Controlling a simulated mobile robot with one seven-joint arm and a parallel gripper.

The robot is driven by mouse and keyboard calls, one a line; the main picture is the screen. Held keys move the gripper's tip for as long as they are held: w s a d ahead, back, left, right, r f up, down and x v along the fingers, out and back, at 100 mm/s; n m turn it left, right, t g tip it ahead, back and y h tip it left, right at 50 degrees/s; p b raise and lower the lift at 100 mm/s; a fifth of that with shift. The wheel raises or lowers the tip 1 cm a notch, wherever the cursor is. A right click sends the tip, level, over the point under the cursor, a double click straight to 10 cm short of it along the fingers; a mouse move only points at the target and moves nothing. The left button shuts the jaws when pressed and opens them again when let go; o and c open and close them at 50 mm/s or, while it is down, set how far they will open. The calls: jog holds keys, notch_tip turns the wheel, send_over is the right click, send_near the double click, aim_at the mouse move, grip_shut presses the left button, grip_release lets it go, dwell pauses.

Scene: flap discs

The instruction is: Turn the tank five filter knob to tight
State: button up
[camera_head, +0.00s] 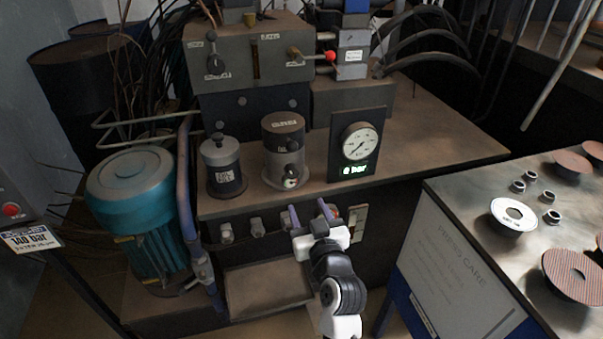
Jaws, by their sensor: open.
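A grey cylindrical filter housing (283,137) with a dark top band stands on the bench at the centre. A small dark knob (290,177) with a coloured mark sits low on its front. No "tank five" label is readable, so I cannot tell for certain which knob bears that name. My gripper (309,213) is open, its two purplish fingers pointing up at the front edge of the bench. It is below and slightly right of the knob, apart from it and empty.
A round gauge (360,141) with a green "0 bar" readout stands right of the housing. Behind are a valve block (250,56) and a red-tipped lever (328,57). A teal motor (137,195) is at left. A table (450,215) with discs is at right.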

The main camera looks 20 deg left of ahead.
aim_at(293, 174)
jog(key=p+x, duration=0.3)
jog(key=x, duration=1)
jog(key=shift+a, duration=0.15)
jog(key=c, duration=1)
jog(key=shift+o, duration=0.2)
jog(key=shift+m, duration=0.3)
jog(key=shift+m+p, duration=0.8)
jog(key=shift+m, duration=1.8)
jog(key=o, duration=1)
jog(key=shift+c, duration=0.2)
